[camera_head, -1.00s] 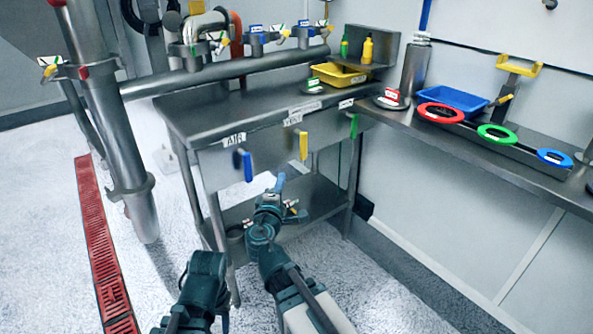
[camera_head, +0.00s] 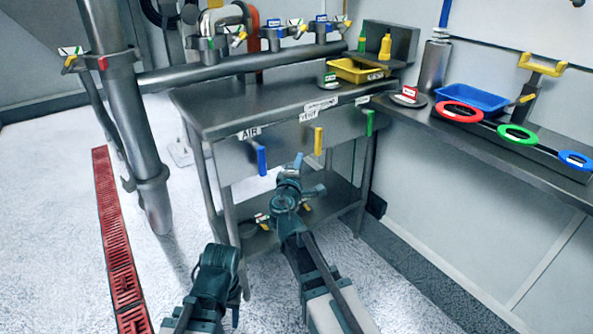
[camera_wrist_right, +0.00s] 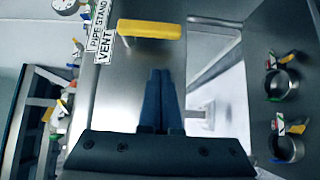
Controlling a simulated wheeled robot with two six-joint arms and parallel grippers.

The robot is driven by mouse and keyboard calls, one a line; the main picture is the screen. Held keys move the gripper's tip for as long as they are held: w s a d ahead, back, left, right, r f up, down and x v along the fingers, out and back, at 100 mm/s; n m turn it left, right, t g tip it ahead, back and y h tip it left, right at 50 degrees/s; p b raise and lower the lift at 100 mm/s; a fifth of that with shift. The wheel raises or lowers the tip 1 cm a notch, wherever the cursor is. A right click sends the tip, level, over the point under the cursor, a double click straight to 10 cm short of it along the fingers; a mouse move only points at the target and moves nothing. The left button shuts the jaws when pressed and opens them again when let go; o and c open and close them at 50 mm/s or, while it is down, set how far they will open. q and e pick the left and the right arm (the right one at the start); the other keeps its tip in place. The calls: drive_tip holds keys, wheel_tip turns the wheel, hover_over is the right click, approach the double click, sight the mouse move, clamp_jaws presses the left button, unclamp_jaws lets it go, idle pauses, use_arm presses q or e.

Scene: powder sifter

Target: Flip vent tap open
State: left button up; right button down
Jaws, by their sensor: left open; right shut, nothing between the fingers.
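The vent tap is a yellow lever (camera_head: 319,141) hanging down from the front panel of the steel bench, under the VENT label (camera_head: 309,116). In the right wrist view the yellow lever (camera_wrist_right: 150,29) lies across the top, beside the VENT label (camera_wrist_right: 105,42). My right gripper (camera_head: 298,159) is shut and empty, just below and left of the yellow lever in the head view. In the wrist view its blue fingers (camera_wrist_right: 160,72) are together, pointing at the lever with a small gap visible. My left gripper (camera_head: 236,316) is low at the bottom, mostly hidden by its arm.
A blue lever (camera_head: 262,160) under the AIR label and a green lever (camera_head: 370,122) hang on either side. A yellow tray (camera_head: 345,74) stands on the bench. A lower shelf and legs lie beneath. A large pipe (camera_head: 130,110) stands at left.

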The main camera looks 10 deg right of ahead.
drive_tip(key=w+d, duration=0.2)
drive_tip(key=d, duration=0.1)
drive_tip(key=w+d, duration=0.1)
drive_tip(key=shift+d, duration=0.3)
